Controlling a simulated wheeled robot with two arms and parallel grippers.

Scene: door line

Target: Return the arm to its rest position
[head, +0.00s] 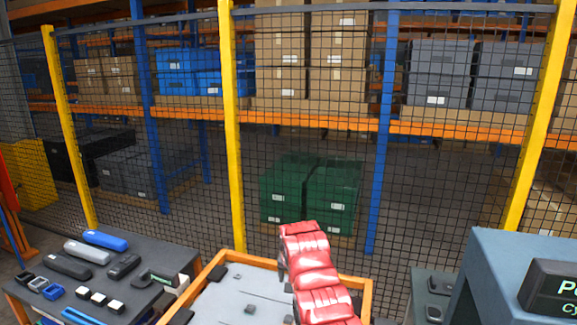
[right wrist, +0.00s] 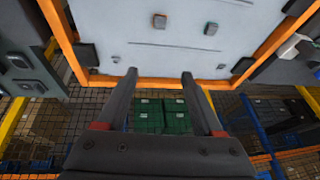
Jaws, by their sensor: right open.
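My red right arm (head: 312,275) rises from the bottom middle of the head view, in front of the orange-framed pale panel. Its gripper cannot be made out in the head view. In the right wrist view my right gripper (right wrist: 160,76) has two dark fingers spread apart with nothing between them. The pale panel (right wrist: 130,30) lies beyond the fingertips in that view, with small dark and brown pieces on it. It also shows in the head view (head: 220,300), partly hidden by my arm. My left gripper is not in view.
A dark table (head: 150,295) at left holds several tools and small parts. A grey machine with a display (head: 550,290) stands at right. A mesh fence with yellow posts (head: 232,130) runs behind, with green crates (head: 310,190) and shelving beyond it.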

